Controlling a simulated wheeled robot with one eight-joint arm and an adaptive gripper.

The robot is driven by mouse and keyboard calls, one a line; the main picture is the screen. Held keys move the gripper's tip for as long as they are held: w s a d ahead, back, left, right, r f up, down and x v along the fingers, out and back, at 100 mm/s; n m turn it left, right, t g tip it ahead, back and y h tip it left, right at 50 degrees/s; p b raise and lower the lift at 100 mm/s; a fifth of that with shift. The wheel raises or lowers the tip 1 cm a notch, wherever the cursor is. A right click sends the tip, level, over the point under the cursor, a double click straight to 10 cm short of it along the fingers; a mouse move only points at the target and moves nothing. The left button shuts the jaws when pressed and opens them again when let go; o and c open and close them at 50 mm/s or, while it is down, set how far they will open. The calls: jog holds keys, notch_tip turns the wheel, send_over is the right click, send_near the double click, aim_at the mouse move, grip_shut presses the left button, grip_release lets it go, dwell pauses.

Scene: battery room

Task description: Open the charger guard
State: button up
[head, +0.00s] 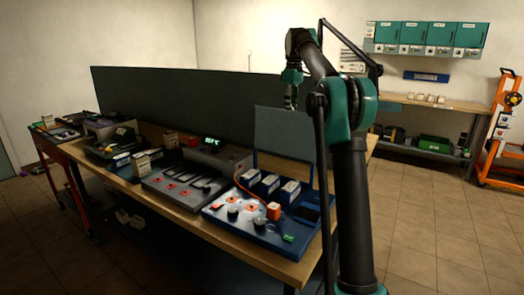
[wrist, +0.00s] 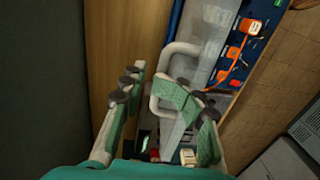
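The charger guard looks like a pale, see-through panel (head: 284,133) standing upright at the back of the blue charger board (head: 262,240). In the wrist view the panel (wrist: 205,38) is a narrow strip, with a light grey bar handle (wrist: 156,85) on its left side. My gripper (head: 291,104) points down by the panel's top edge. In the wrist view its green fingers with dark pads (wrist: 158,98) are spread apart. The handle shows between and beyond them, partly hidden by the right finger. I cannot tell whether a finger touches it.
The board carries several blue-and-white blocks, dark knobs and an orange plug (head: 273,211) with a cable. A grey panel board (head: 180,187) and a unit with a lit display (head: 212,150) sit to the left. A dark screen (head: 165,100) runs behind the bench.

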jog(key=s+a, duration=0.7)
jog(key=s, duration=0.3)
jog(key=s+a+f+t, duration=0.1)
jog(key=s+a+f, duration=0.3)
jog(key=s+f, duration=0.4)
jog(key=shift+a+f+h, duration=0.4)
jog(key=shift+f, duration=0.5)
